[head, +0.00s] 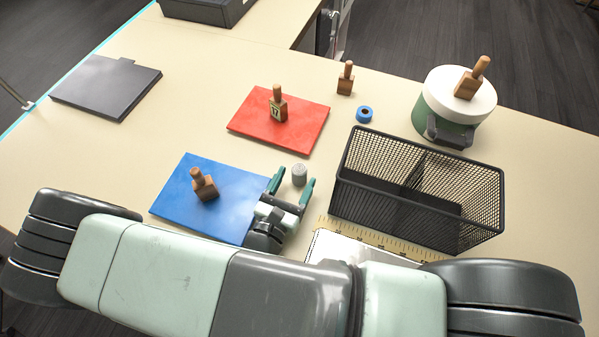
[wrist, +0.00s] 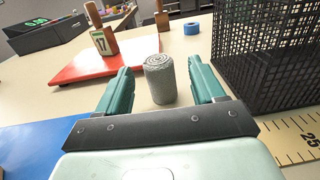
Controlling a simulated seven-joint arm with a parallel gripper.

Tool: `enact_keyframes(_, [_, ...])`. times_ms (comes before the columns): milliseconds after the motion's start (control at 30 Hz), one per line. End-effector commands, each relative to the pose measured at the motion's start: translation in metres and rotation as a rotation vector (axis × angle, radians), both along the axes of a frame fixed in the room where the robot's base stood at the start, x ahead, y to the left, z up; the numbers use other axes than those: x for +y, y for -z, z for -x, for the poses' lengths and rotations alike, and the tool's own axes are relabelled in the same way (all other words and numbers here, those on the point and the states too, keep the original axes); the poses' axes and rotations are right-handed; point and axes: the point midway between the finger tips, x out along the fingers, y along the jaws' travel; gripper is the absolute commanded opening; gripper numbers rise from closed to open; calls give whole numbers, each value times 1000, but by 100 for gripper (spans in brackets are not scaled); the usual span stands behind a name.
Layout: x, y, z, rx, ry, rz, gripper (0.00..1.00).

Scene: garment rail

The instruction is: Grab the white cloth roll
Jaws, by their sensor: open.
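The cloth roll (head: 299,174) looks grey-white and stands upright on the table between the red mat and the mesh basket. It also shows in the wrist view (wrist: 159,78), with its spiral top visible. My gripper (head: 291,187) is open with its green fingers pointing at the roll. In the wrist view, my gripper (wrist: 160,85) has one finger on each side of the roll, with a gap on both sides. I cannot tell whether the roll is fully between the fingertips or slightly beyond them.
A black mesh basket (head: 372,150) stands close to the right of my gripper. A blue mat (head: 230,190) and a red mat (head: 305,112) carry wooden-handled blocks. A blue tape ring (head: 364,114) and a green pot with white lid (head: 442,88) are farther back. A ruler (head: 370,240) lies in front of the basket.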

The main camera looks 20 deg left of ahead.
Motion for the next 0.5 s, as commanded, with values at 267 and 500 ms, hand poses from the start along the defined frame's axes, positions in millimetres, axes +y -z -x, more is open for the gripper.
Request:
enact_keyframes(267, [0, -1, -33, -1, 2, -1, 68])
enact_keyframes(500, [0, -1, -55, 1, 0, 0, 68])
